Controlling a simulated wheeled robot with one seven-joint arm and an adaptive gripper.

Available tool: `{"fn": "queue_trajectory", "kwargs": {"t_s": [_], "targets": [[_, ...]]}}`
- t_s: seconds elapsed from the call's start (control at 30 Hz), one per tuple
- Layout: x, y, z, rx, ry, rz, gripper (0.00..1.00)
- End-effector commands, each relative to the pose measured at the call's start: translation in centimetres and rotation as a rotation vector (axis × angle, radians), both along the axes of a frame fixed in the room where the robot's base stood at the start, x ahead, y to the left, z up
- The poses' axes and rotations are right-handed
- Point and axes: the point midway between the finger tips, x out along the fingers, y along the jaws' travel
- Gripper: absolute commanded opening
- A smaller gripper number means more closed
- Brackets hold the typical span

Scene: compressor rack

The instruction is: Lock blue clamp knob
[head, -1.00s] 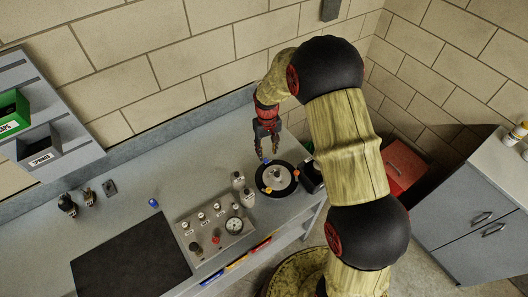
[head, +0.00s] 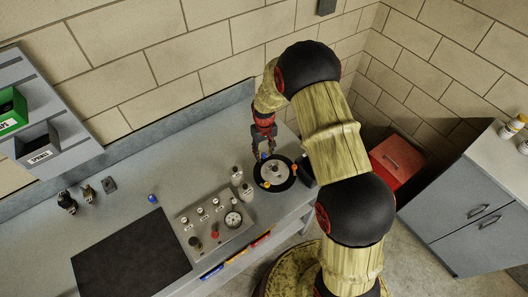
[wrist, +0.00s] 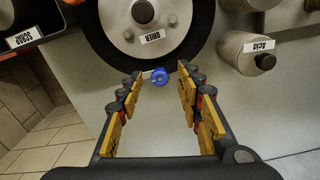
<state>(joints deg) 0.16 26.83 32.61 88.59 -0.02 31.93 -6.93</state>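The blue clamp knob (wrist: 160,76) sits at the edge of a round black-rimmed unit with a metal centre (wrist: 152,12), labelled DRIER. In the wrist view the knob lies between the fingertips of my gripper (wrist: 159,84), with a gap on both sides. The gripper is open, with yellow pads facing each other, and holds nothing. In the head view my gripper (head: 263,150) is at the back edge of the round unit (head: 288,182), and its fingers partly hide the blue knob. An orange knob (head: 294,168) sits on the unit's right side.
A bottle labelled Acid (wrist: 240,52) stands close right of the unit in the wrist view. A loose blue piece (head: 152,198) and a dark mat (head: 130,255) lie farther left.

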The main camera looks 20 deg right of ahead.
Motion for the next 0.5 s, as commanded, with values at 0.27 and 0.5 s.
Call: {"fn": "queue_trajectory", "kwargs": {"t_s": [0.27,0.5], "targets": [[-0.02,0.00,0.02,0.000,0.000,0.000,0.24],[-0.02,0.01,0.03,0.000,0.000,0.000,0.10]]}}
